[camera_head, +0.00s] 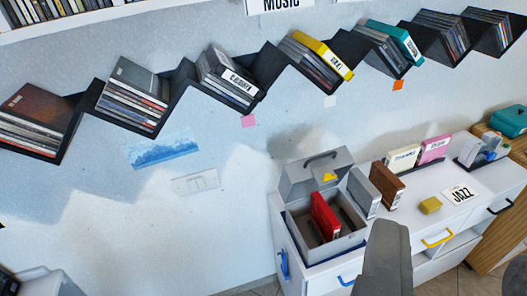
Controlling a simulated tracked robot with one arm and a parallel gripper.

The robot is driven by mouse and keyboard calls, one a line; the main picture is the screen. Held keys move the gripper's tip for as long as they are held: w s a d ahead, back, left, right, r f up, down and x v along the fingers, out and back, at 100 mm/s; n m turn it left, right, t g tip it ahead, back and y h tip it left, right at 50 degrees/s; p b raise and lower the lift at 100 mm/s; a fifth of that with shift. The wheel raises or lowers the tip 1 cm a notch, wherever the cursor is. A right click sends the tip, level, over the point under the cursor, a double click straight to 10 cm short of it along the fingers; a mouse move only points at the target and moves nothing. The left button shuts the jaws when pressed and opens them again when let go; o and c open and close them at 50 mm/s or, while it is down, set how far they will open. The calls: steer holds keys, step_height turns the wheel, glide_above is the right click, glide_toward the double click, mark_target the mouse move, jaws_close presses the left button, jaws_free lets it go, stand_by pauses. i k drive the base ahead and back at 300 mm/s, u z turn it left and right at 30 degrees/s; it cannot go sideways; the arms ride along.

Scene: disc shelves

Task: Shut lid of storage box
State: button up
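The grey storage box (347,246) stands on the left end of a white cabinet. Its lid (300,182) is raised open at the back, with a dark handle on top and a yellow latch. A red case (324,216) stands tilted inside the box. Part of my gripper (386,258) shows as a grey block at the bottom, in front of the cabinet and to the right of the box, apart from the lid. Its fingertips cannot be made out, so I cannot tell whether it is open.
A grey case (362,193) and a brown case (385,184) stand right beside the box. A small yellow block (430,205) and a JAZZ sign (460,194) lie further right on the white cabinet (415,212). Zigzag shelves of discs hang on the wall above.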

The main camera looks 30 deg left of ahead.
mark_target(300, 179)
steer(key=u, duration=0.45)
steer(key=i, duration=1.2)
steer(key=z, duration=1.35)
